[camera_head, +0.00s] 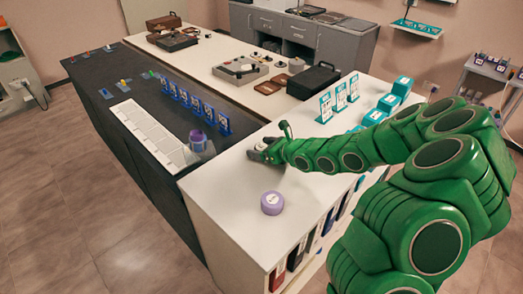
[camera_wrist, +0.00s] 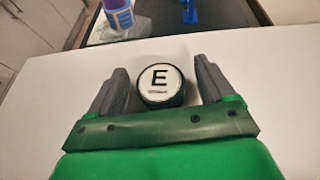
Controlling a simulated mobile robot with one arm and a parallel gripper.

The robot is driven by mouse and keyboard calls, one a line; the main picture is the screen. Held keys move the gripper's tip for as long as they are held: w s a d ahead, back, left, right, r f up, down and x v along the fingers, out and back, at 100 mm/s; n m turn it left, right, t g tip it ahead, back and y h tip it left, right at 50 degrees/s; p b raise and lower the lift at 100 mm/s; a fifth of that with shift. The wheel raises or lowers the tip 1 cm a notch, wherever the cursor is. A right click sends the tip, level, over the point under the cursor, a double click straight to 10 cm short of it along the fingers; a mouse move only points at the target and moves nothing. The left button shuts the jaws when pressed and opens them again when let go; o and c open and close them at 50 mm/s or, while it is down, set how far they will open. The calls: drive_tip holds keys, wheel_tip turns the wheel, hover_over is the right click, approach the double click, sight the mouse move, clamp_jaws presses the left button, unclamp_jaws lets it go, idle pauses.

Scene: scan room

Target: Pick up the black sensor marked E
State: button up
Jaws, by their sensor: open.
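The black sensor (camera_wrist: 160,86) stands on the white tabletop in the wrist view. It is a short black cylinder with a white top marked with a large E. My gripper (camera_wrist: 159,88) is open, with one grey finger on each side of the sensor. Gaps show between the sensor and both fingers, so neither appears to touch it. In the head view, my gripper (camera_head: 262,152) is low over the white counter (camera_head: 235,187). The sensor is hard to make out there beside the fingers.
A purple round object (camera_head: 272,203) sits on the counter nearer the camera. A purple-blue cylinder (camera_head: 197,141) stands on the dark table, left of my gripper. Blue card stands (camera_head: 196,103) line that table. White-teal stands (camera_head: 340,97) and teal boxes (camera_head: 388,103) are behind my arm.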

drive_tip(key=shift+c, duration=0.5)
drive_tip(key=c, duration=1)
